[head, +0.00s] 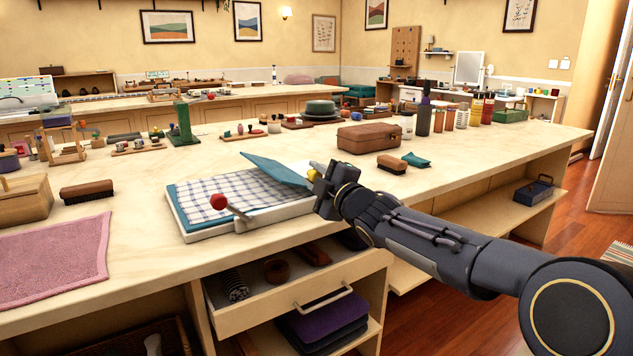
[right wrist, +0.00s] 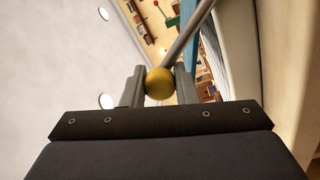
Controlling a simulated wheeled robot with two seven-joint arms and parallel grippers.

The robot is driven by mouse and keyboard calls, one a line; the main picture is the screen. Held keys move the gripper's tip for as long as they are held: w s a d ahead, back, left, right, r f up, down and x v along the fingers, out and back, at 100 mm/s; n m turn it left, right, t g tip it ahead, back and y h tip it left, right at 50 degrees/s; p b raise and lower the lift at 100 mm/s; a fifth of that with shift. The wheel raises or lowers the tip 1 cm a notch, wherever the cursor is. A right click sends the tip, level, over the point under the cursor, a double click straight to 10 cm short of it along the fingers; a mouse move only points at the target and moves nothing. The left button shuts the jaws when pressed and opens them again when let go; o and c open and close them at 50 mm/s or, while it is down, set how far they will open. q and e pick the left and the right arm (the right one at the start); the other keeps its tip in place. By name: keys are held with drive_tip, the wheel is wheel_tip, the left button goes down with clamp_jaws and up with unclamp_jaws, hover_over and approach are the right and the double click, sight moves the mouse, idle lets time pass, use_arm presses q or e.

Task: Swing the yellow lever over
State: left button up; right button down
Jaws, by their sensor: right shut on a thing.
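The yellow lever's round knob (right wrist: 159,82) sits between the two fingers of my right gripper (right wrist: 160,88) in the right wrist view. Its grey metal rod (right wrist: 188,38) runs up and to the right there. In the head view my right gripper (head: 322,180) is shut on the yellow knob (head: 314,169) at the right side of a white tray-like board (head: 262,218). A second lever with a red knob (head: 218,202) stands at the board's front left. A checked cloth (head: 225,192) and a raised blue panel (head: 276,168) are on the board. My left gripper is not in view.
A brown case (head: 369,137), a brush (head: 391,164) and a green cloth (head: 416,160) lie behind my right arm. A pink towel (head: 50,260) and another brush (head: 87,192) are to the left. An open drawer (head: 290,290) juts out below the counter edge.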

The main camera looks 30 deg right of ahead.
drive_tip(key=shift+a+f+n, duration=0.1)
drive_tip(key=shift+f+n, duration=0.1)
drive_tip(key=shift+n, duration=0.1)
idle(0.4)
drive_tip(key=c, duration=1.1)
unclamp_jaws()
drive_tip(key=shift+c, duration=0.2)
drive_tip(key=s+p, duration=0.1)
drive_tip(key=s, duration=0.7)
drive_tip(key=shift+d+f, duration=0.25)
